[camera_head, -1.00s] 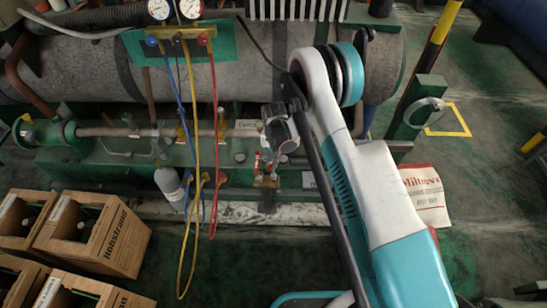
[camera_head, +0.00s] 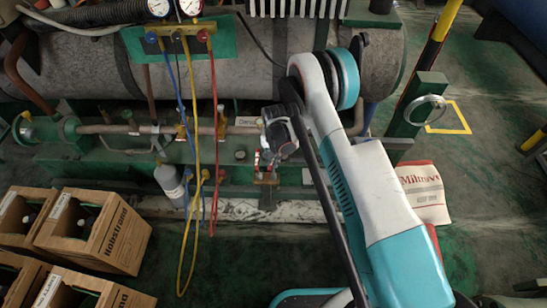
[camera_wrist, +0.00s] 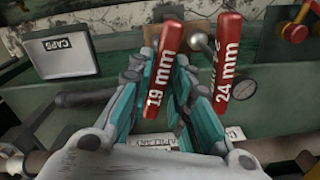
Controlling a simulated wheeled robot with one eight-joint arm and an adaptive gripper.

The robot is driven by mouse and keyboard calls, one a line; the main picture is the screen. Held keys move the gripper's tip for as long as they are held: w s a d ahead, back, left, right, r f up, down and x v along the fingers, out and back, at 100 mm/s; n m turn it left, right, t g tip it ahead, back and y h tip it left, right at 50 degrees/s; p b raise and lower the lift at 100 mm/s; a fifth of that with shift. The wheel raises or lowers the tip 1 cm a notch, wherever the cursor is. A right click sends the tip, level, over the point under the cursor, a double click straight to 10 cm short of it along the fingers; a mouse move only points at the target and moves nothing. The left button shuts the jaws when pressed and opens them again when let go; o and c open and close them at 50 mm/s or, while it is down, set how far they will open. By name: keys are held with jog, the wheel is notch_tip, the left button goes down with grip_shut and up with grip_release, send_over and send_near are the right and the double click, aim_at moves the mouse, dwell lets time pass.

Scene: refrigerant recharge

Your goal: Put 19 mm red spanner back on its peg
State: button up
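The 19 mm red spanner (camera_wrist: 162,70) shows its labelled handle between the two fingers of my gripper (camera_wrist: 164,62) in the wrist view. The fingertips lie close along both sides of the handle and look shut on it. The spanner's metal head and its peg cannot be made out. The 24 mm red spanner (camera_wrist: 223,58) is just to the right, its handle slightly tilted, outside the right finger. In the head view my gripper (camera_head: 270,152) is over the green rig, with small bits of red at its tips.
A box marked CAPS (camera_wrist: 62,51) is left of the fingers. A gauge (camera_wrist: 243,87) and red and yellow valves (camera_wrist: 295,28) are to the right. Blue, yellow and red hoses (camera_head: 194,120) hang left of my arm.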

jog(key=shift+o, duration=1.2)
jog(key=shift+r, duration=0.1)
notch_tip(320, 180, up, 12)
